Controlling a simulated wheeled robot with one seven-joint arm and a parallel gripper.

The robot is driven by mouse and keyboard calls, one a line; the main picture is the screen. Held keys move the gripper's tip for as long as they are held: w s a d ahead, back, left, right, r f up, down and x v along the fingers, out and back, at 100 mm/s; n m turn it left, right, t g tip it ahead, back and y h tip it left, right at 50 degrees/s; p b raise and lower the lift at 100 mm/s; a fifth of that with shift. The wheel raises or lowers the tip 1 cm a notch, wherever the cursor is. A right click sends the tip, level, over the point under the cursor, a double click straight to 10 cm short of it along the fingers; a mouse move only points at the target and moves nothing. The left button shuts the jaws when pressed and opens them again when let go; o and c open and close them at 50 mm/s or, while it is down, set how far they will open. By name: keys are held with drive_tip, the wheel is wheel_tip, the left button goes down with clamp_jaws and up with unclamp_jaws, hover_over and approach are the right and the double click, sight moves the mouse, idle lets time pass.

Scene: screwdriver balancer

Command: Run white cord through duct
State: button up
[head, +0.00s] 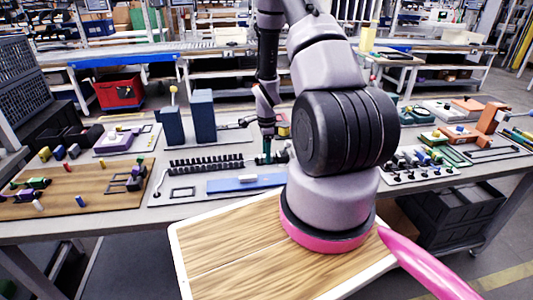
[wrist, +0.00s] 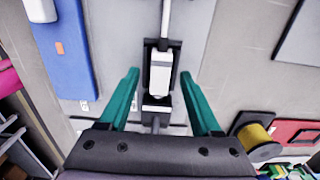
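The black slotted duct (head: 210,163) lies on a grey board on the workbench in the head view, left of my gripper (head: 267,152). In the wrist view my gripper (wrist: 159,76) is open, its two teal fingers apart. Between and below them is a white plug-like piece (wrist: 160,72) in a black holder; gaps show on both sides, so the fingers do not appear to touch it. A pale cord (wrist: 166,18) runs from that piece to the top edge of the wrist view. The duct cannot be made out in the wrist view.
A blue block (head: 228,185) with a white piece on it lies in front of the duct; the blue block also shows in the wrist view (wrist: 66,55). Two upright dark blue blocks (head: 203,115) stand behind the duct. A yellow spool (wrist: 256,137) is at lower right in the wrist view.

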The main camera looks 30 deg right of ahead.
wheel_tip(320, 180, up, 11)
idle(0.7)
drive_tip(key=shift+f, duration=0.1)
drive_tip(key=s+a+r+n+t, duration=0.2)
drive_tip(key=a+r+n, duration=0.15)
drive_tip(key=r, duration=0.85)
drive_tip(key=s+a+r+n+t, duration=0.1)
drive_tip(key=s+a+r+n, duration=0.2)
drive_tip(key=r, duration=0.8)
drive_tip(key=s+a+r+n+t+y, duration=0.1)
drive_tip(key=s+a+r+n+t, duration=0.1)
drive_tip(key=s+r+n, duration=0.3)
drive_tip(key=s+a+r+n+t+y, duration=0.1)
drive_tip(key=s+a+r+n, duration=0.3)
drive_tip(key=s+r, duration=0.5)
drive_tip(key=shift+s+a+n+t, duration=0.35)
drive_tip(key=shift+n+t, duration=0.25)
drive_tip(key=shift+n, duration=0.25)
